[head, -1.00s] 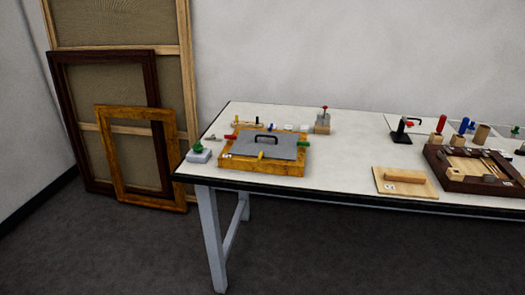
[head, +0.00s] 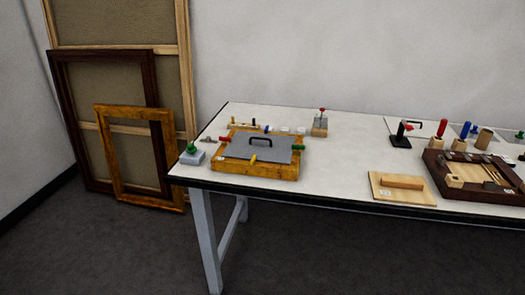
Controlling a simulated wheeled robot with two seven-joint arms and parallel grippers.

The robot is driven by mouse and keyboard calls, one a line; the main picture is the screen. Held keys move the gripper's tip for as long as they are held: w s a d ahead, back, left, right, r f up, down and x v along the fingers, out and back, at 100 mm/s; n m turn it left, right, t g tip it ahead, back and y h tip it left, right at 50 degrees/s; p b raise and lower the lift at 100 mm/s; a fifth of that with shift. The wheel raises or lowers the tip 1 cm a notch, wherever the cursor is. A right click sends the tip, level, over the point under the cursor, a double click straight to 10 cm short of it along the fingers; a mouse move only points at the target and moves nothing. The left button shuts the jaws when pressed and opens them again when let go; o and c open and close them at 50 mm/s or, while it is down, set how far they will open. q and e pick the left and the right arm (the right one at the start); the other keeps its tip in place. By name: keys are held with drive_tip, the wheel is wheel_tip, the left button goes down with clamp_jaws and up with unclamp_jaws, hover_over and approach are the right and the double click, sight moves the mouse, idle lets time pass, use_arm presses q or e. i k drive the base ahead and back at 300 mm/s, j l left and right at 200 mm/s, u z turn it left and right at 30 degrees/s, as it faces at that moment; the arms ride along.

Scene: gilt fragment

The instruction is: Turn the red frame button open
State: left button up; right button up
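The red frame button (head: 224,139) is a small red piece at the left edge of a gilt frame (head: 254,172). The frame lies flat on the left end of the table. A grey panel (head: 270,152) with a black handle (head: 261,142) covers its middle. A yellow button (head: 253,158) is at the front edge, a green button (head: 298,147) at the right edge and a blue button (head: 268,128) at the back. The red button looks roughly sideways, but its exact angle is too small to tell. Neither gripper is in view.
A grey block with a green top (head: 193,154) stands left of the frame. A wooden board (head: 402,195) and dark tray (head: 445,190) lie to the right. The table (head: 335,165) is clear between. Picture frames (head: 140,204) lean on the wall at left.

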sight(225, 139)
drive_tip(key=i+l+u, duration=0.1)
drive_tip(key=l, duration=0.2)
drive_tip(key=i+j, duration=0.75)
